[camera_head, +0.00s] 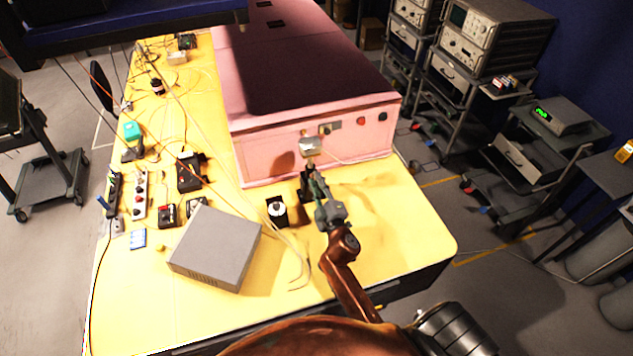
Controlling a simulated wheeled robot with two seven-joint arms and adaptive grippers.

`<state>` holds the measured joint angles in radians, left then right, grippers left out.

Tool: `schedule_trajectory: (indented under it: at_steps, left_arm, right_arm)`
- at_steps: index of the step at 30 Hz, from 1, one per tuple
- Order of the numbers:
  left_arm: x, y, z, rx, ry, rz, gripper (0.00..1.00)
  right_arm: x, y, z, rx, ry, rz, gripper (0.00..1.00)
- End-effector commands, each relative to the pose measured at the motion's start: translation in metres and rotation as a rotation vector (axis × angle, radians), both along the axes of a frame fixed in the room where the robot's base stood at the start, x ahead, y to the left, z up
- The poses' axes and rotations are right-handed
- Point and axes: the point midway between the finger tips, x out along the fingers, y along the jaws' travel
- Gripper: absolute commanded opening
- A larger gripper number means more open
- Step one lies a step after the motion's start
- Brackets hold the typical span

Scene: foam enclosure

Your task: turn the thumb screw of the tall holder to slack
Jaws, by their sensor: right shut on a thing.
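The tall holder (306,186) is a dark upright post on the yellow table, close to the front of the pink foam box. A small pale metal block (311,146) shows at its top. My right gripper (314,184) reaches in from the lower right and is shut at the side of the holder. Its fingers cover the thumb screw, so the screw itself is hidden. A shorter black holder (277,211) with a white round top stands to the left, apart from the gripper. My left gripper is not in view.
The pink foam box (275,155) stands just behind the holder. A grey box (214,247) lies to the left, with cables running between. Power strips (140,194) and small devices crowd the left edge. The table's right front (410,235) is clear.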

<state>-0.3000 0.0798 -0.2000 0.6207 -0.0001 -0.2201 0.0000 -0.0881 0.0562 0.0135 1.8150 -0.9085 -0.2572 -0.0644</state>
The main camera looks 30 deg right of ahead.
Motion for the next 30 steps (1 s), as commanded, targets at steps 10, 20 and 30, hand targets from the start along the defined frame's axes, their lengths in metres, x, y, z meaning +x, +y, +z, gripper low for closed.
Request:
schedule_trajectory:
  at_steps: [10, 20, 30]
  left_arm:
    - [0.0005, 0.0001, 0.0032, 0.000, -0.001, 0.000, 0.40]
    - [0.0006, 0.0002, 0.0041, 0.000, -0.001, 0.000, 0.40]
    - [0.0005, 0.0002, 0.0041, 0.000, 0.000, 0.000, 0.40]
  right_arm:
    - [0.0002, 0.0007, 0.0005, -0.243, 0.058, 0.002, 0.00]
    - [0.0001, 0.0008, 0.0004, -0.347, 0.083, 0.002, 0.00]
    - [0.0001, 0.0010, 0.0001, -0.362, 0.087, 0.002, 0.00]
